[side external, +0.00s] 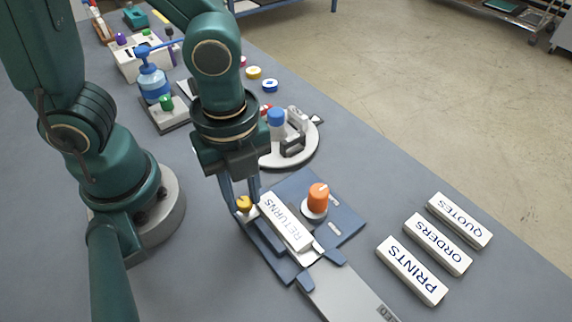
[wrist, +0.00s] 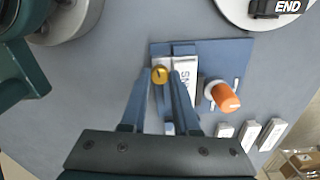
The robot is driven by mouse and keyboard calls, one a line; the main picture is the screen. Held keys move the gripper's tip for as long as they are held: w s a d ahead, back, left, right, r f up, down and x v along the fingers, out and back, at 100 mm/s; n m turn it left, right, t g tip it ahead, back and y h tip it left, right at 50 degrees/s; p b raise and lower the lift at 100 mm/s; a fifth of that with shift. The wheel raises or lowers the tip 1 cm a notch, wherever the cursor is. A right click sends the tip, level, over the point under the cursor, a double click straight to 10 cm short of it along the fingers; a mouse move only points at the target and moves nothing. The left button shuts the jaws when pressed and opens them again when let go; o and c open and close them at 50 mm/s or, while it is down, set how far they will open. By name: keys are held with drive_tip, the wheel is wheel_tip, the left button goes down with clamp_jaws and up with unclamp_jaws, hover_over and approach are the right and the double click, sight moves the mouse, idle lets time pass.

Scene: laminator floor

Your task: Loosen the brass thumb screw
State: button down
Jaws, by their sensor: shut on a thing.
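The brass thumb screw (side external: 244,203) is a small yellow knob at the left end of the blue fixture (side external: 344,222). It also shows in the wrist view (wrist: 159,75). My gripper (side external: 241,200) points down over it, with one finger on each side of the screw. In the wrist view my gripper (wrist: 161,76) is shut on the screw between its fingertips. A white block marked RETURNS (side external: 286,222) lies in the fixture beside the screw. The screw's lower part is hidden.
An orange knob (side external: 318,197) stands on the fixture. White blocks marked QUOTES (side external: 459,221), ORDERS (side external: 437,244) and PRINTS (side external: 412,271) lie to the right. A round white tray (side external: 309,150) with several items is behind. A blue pump bottle (side external: 153,85) stands farther back.

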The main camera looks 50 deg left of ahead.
sight(244, 201)
drive_tip(key=n, duration=0.4)
drive_tip(key=shift+n, duration=0.3)
drive_tip(key=n, duration=0.3)
drive_tip(key=shift+n, duration=0.4)
drive_tip(key=n, duration=0.3)
drive_tip(key=shift+n, duration=2)
drive_tip(key=c, duration=0.6)
unclamp_jaws()
drive_tip(key=shift+c, duration=0.2)
drive_tip(key=shift+r, duration=0.1)
drive_tip(key=shift+r, duration=2.5)
